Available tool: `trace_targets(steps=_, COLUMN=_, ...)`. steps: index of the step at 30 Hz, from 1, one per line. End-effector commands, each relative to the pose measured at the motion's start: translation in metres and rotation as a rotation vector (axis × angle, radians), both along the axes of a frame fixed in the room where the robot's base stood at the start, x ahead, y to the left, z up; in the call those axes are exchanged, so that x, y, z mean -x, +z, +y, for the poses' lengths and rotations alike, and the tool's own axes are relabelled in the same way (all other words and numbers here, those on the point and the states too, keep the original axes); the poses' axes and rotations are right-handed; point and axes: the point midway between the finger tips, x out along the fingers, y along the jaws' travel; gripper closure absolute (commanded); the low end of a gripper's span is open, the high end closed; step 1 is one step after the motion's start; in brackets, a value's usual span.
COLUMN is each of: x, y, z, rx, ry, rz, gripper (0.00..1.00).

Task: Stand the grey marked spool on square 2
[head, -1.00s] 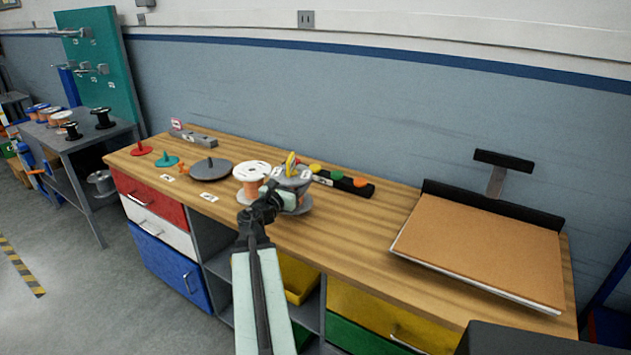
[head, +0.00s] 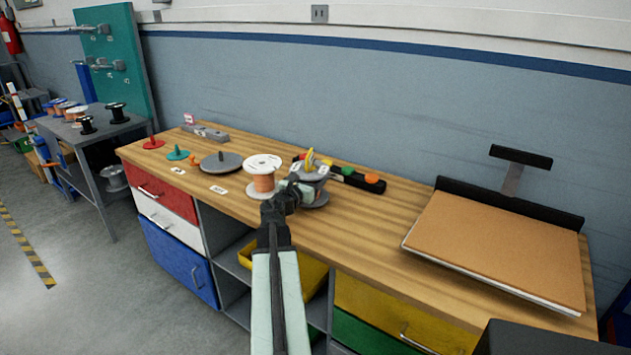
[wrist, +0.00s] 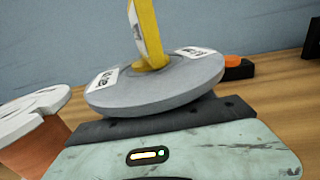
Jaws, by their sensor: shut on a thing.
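The grey marked spool (head: 315,172) is upright beside the copper-wound spool. Its grey top flange (wrist: 160,88) fills the middle of the wrist view, with white labels and an upright yellow piece (wrist: 150,40) on it. My gripper (head: 298,188) is shut on the grey spool from the front. The jaws are mostly hidden below the flange. I cannot tell whether the spool's base touches the bench. White labels lie near the bench's front edge, one of them in front of the grey disc (head: 217,189); their numbers are too small to read.
The white-topped copper spool (head: 262,168) stands close on the left. A grey disc (head: 221,161), a teal peg base (head: 176,154) and a red one (head: 153,143) lie farther left. A black strip with coloured knobs (head: 358,178) is behind right. A cork board (head: 495,245) lies right.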

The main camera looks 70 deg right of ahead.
Motion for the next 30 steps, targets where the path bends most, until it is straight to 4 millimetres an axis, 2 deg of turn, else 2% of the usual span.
trace_targets(steps=1, x=0.001, y=-0.008, z=0.0, rx=0.001, ry=-0.001, rz=0.001, gripper=1.0)
trace_targets(steps=8, x=0.002, y=-0.005, z=-0.001, rx=0.001, ry=-0.003, rz=0.001, gripper=1.0)
trace_targets(steps=12, x=0.003, y=-0.009, z=-0.001, rx=0.001, ry=-0.004, rz=0.001, gripper=1.0)
trace_targets(steps=13, x=0.003, y=-0.008, z=-0.001, rx=0.0, ry=-0.004, rz=0.0, gripper=0.33)
trace_targets(steps=15, x=0.003, y=-0.008, z=-0.001, rx=0.0, ry=-0.004, rz=0.0, gripper=0.17)
trace_targets(steps=26, x=0.004, y=-0.002, z=-0.002, rx=0.0, ry=-0.005, rz=0.0, gripper=0.17)
trace_targets(steps=30, x=0.005, y=-0.005, z=0.023, rx=0.0, ry=-0.005, rz=0.0, gripper=0.17)
